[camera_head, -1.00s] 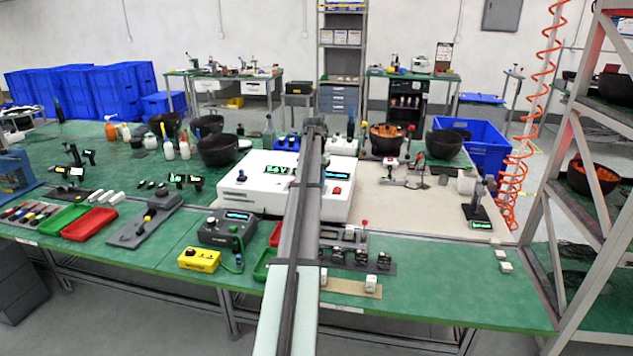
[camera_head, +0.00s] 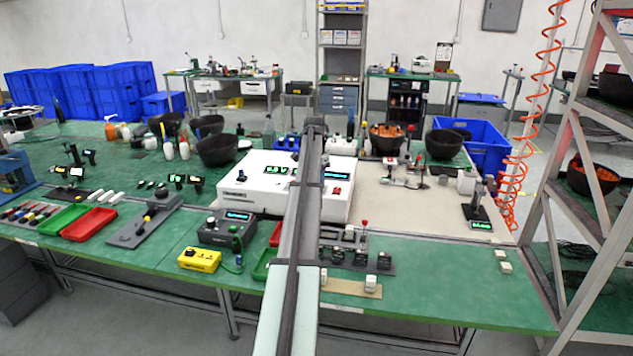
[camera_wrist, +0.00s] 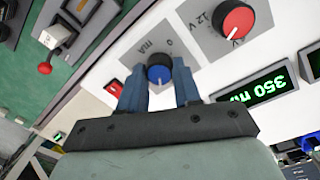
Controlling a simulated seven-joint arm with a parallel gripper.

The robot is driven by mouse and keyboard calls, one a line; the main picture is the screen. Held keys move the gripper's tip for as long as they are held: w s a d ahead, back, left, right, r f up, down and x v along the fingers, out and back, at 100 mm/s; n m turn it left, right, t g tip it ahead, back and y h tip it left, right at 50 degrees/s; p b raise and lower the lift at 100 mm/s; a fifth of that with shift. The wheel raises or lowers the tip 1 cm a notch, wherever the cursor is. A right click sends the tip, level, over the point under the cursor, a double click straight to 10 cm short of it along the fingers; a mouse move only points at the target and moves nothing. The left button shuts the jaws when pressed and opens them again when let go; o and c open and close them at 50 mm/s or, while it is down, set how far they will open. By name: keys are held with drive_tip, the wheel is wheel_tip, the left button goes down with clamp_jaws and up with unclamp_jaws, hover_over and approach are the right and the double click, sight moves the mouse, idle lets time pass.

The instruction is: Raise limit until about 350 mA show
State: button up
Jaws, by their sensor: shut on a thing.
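The white power supply (camera_head: 262,180) stands on the green bench, partly hidden behind my arm in the head view. In the wrist view its front panel shows a blue knob (camera_wrist: 158,72) with a "mA" label and a red knob (camera_wrist: 236,18) with a "12 V" label. The green display (camera_wrist: 256,92) appears upside down and reads 350 mA. My gripper (camera_wrist: 160,88) is shut on the blue knob, one finger on each side.
A red rocker switch (camera_wrist: 114,88) sits on the panel close to my left finger. A grey device with a red-tipped lever (camera_wrist: 46,67) lies on the bench nearby. In the head view a grey meter box (camera_head: 228,229) and yellow box (camera_head: 200,259) stand left of my arm.

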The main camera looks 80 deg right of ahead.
drive_tip(key=o, duration=1.1)
drive_tip(key=shift+c, duration=0.2)
wheel_tip(320, 180, up, 14)
drive_tip(key=shift+w+d, duration=0.2)
drive_tip(key=shift+w, duration=0.1)
drive_tip(key=shift+f, duration=0.1)
